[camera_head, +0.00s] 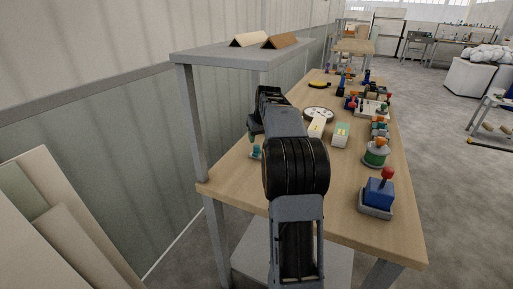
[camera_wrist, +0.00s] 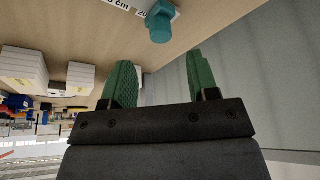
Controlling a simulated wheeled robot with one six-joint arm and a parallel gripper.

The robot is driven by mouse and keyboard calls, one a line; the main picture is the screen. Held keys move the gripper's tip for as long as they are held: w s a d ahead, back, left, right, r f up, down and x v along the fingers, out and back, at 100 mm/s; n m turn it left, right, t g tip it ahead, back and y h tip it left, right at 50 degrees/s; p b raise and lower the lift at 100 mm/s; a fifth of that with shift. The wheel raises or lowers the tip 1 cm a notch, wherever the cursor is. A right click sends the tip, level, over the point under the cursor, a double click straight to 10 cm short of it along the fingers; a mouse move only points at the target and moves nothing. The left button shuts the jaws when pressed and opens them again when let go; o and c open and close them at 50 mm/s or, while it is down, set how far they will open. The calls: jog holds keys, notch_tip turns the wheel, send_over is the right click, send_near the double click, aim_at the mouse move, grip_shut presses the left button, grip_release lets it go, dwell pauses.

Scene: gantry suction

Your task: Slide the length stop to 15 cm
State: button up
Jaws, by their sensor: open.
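The length stop shows as a teal knob (camera_wrist: 160,22) at the top of the wrist view, beside a white scale strip (camera_wrist: 128,5) with printed cm marks. The strip is cut off by the frame edge, so I cannot read the stop's setting. In the head view a small teal piece (camera_head: 255,152), likely this knob, is on the table's left side below my gripper. My gripper (camera_wrist: 157,72) has green fingers spread apart with nothing between them. The knob lies beyond the fingertips, apart from them. In the head view my arm hides part of the table around the strip.
The wooden table (camera_head: 345,222) has a blue box with a red knob (camera_head: 379,192), a green round device (camera_head: 376,153) and pale blocks (camera_head: 341,134) on its right side. A grey shelf (camera_head: 225,53) stands over its left side, near the wall (camera_head: 95,115).

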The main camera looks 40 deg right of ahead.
aim_at(257, 146)
jog(key=shift+b+x, duration=0.35)
jog(key=shift+x, duration=2.75)
grip_shut()
